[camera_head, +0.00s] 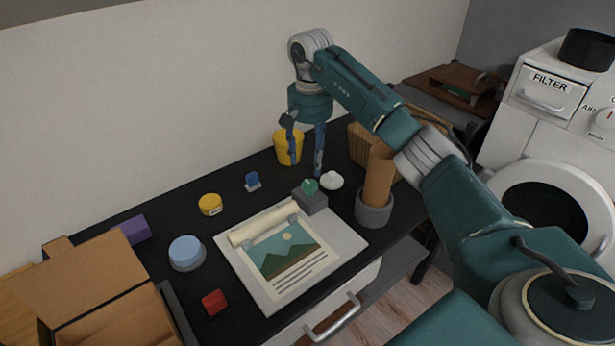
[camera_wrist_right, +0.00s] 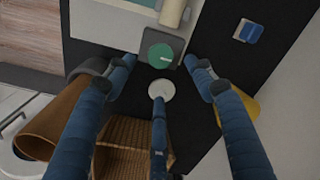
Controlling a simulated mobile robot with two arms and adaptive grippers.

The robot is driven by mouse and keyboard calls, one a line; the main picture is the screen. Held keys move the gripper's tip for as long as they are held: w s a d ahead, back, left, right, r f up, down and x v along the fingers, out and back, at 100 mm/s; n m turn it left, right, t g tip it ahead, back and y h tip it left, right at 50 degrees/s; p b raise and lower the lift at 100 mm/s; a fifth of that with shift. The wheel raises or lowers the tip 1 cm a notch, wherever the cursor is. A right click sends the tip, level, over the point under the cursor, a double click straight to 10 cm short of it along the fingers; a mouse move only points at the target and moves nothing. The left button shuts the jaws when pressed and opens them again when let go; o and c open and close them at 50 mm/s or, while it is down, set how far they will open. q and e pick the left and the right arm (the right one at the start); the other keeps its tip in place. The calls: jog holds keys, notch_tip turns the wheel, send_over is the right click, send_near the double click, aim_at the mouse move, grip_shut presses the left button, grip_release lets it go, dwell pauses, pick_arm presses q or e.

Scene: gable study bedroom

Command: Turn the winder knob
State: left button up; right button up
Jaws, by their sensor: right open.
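The winder knob (camera_head: 310,186) is a small green disc on a grey block (camera_head: 314,202) at the right end of a cream paper roll (camera_head: 263,225). The roll lies across a white board (camera_head: 342,243) with a landscape poster. My right gripper (camera_head: 305,150) points down above and slightly behind the knob, its blue fingers spread and empty. In the right wrist view the green knob (camera_wrist_right: 159,56) shows face-on, ahead of the open fingers (camera_wrist_right: 160,78) and apart from them. A white round piece (camera_wrist_right: 161,89) lies beside the block, partly behind one finger. My left gripper is out of view.
A yellow cup (camera_head: 284,149), a wicker basket (camera_head: 358,142) and a brown roll in a grey holder (camera_head: 374,211) stand close around the gripper. A blue-topped block (camera_head: 252,181), yellow tin (camera_head: 210,204) and cardboard box (camera_head: 85,275) lie left.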

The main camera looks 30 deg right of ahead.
aim_at(310, 184)
notch_tip(310, 184, down, 5)
jog(key=shift+f+p, duration=0.1)
jog(key=shift+p, duration=0.25)
jog(key=shift+f, duration=1.45)
jog(key=shift+w, duration=0.1)
jog(key=shift+c, duration=0.2)
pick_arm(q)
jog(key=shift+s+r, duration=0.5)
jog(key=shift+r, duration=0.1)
pick_arm(e)
jog(key=c, duration=1.1)
